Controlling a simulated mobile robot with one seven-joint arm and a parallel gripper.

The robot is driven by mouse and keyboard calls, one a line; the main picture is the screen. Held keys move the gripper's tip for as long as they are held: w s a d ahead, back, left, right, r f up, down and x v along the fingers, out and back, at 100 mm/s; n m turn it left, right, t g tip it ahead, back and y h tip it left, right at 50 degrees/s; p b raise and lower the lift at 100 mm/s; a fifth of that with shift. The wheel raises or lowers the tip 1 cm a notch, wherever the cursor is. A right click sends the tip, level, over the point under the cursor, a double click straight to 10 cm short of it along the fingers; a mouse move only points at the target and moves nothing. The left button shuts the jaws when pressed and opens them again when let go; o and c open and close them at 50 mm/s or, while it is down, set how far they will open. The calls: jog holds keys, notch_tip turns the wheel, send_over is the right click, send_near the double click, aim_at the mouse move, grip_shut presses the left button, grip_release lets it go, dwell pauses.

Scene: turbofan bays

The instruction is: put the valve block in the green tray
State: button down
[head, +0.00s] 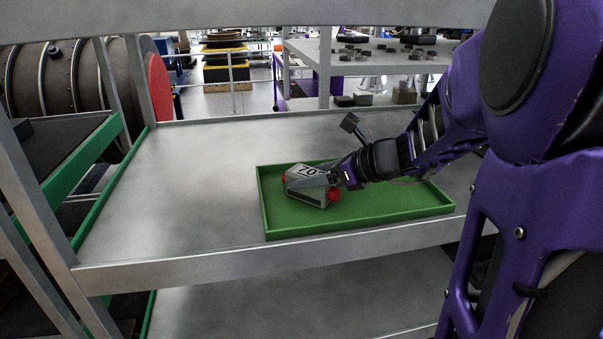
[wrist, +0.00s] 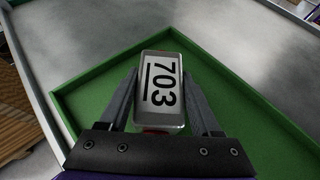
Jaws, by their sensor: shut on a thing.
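The valve block (head: 308,187) is a grey block with a label and red round ends, inside the green tray (head: 350,217) toward its left side. In the wrist view the block (wrist: 162,92) shows the number 703 on its face. My gripper (head: 333,179) is shut on the valve block, with one finger on each side of it in the wrist view (wrist: 164,105). The tray's green rim (wrist: 85,75) surrounds the block there. I cannot tell whether the block's underside touches the tray floor.
The tray lies on a grey metal shelf (head: 180,190) with a raised front edge. The shelf left of the tray is clear. A metal post (head: 35,190) stands at the left, and a beam (head: 230,18) crosses above. A lower shelf (head: 270,300) lies underneath.

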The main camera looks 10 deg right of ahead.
jog(key=shift+f, duration=0.1)
jog(key=shift+c, duration=0.4)
grip_release()
